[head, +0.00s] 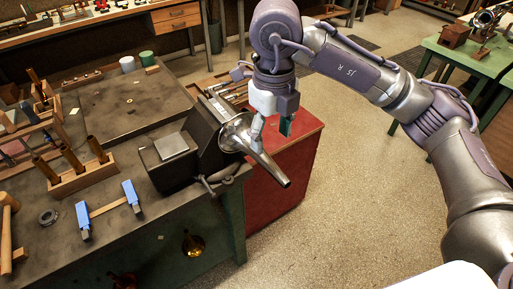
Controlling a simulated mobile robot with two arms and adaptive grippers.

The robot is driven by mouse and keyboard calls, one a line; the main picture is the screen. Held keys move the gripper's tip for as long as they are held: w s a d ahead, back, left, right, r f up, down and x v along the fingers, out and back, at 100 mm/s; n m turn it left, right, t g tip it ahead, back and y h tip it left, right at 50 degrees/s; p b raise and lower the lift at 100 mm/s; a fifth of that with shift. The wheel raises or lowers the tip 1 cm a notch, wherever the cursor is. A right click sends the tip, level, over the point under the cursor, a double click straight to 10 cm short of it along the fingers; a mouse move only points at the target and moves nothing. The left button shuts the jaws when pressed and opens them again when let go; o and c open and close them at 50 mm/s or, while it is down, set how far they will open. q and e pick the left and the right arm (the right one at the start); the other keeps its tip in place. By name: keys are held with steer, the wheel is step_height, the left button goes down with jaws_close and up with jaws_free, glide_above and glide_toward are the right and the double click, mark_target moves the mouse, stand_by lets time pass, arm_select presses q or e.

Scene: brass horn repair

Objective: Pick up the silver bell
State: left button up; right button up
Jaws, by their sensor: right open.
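The silver bell (262,160) is a shiny cone with a wide flare at its upper left and a narrow end pointing down to the right. Its flare is beside the dark bench vise (197,148) at the corner of the workbench, and the narrow end juts out past the bench edge. I cannot tell whether the vise grips it. My right gripper (271,130) is open, pointing down at the flare's right side. One finger overlaps the flare in the picture; I cannot tell whether it touches. My left gripper is not in view.
The workbench (112,100) carries a wooden rack of tools (80,170) and a blue-ended clamp (108,208). A red cabinet (290,165) with tools on top stands behind the bell. A green table (470,55) is at the far right. The floor between is clear.

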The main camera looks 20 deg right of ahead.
mark_target(267, 157)
steer(key=f, duration=0.3)
steer(key=shift+w+d, duration=0.15)
steer(key=shift+d, duration=0.05)
steer(key=f, duration=0.1)
steer(key=f+p, duration=0.2)
steer(key=shift+w+a, duration=0.25)
steer(key=shift+w, duration=0.1)
steer(key=f, duration=0.1)
steer(key=f+p, duration=0.1)
steer(key=f, duration=0.1)
steer(key=shift+w+f+p, duration=0.2)
steer(key=shift+f+p, duration=0.1)
steer(key=shift+a, duration=0.1)
steer(key=c, duration=0.5)
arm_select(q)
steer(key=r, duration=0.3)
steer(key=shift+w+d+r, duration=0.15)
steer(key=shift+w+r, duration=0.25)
arm_select(e)
jaws_close()
